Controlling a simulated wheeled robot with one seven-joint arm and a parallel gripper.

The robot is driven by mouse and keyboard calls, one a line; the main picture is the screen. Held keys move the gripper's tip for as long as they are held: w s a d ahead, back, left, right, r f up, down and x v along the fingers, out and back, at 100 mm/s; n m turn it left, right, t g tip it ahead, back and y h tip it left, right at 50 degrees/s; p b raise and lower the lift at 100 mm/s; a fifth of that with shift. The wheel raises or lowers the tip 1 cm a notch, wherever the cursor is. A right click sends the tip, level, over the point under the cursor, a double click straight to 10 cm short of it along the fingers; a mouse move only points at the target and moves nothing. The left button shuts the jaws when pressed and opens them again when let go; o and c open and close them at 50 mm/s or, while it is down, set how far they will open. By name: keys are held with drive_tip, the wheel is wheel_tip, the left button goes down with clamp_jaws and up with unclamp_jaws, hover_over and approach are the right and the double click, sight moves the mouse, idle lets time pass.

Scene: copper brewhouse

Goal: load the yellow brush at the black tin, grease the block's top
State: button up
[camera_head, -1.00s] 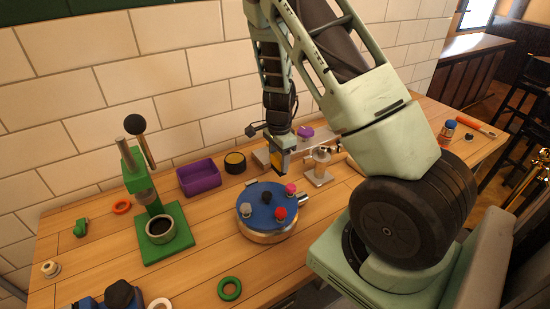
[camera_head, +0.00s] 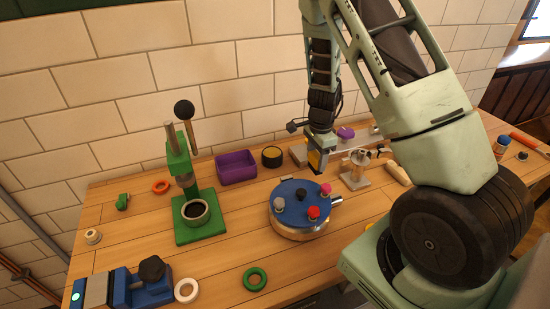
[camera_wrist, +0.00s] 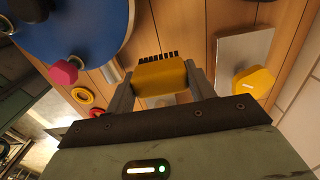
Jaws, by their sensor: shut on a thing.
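My gripper (camera_wrist: 160,90) is shut on the yellow brush (camera_wrist: 160,76), whose black bristles show in the wrist view. In the head view the brush (camera_head: 314,159) hangs at the gripper's tip, behind the blue disc. The black tin (camera_head: 272,155), with yellow inside, stands on the bench left of my gripper, apart from it. A grey block (camera_head: 298,154) lies just beside and partly behind my gripper. I cannot tell whether the bristles touch anything.
The blue-topped round fixture (camera_head: 289,207) with coloured knobs stands in front of my gripper. A purple tray (camera_head: 237,169) and green press (camera_head: 201,232) stand left. A metal clamp stand (camera_head: 356,179) is close on the right. A green ring (camera_head: 255,279) lies on clear front bench.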

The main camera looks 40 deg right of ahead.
drive_tip(key=w+a+r+n+p, duration=0.2)
drive_tip(key=w+n, duration=0.2)
drive_tip(key=w, duration=0.5)
drive_tip(key=w+a+r+n+p, duration=0.25)
drive_tip(key=w+n, duration=0.25)
drive_tip(key=w, duration=0.4)
drive_tip(key=b, duration=0.3)
hover_over(272, 152)
drive_tip(key=shift+f, duration=3.35)
drive_tip(key=shift+f+b, duration=0.4)
wheel_tip(272, 152, up, 7)
drive_tip(key=p, duration=0.3)
drive_tip(key=shift+p, duration=0.4)
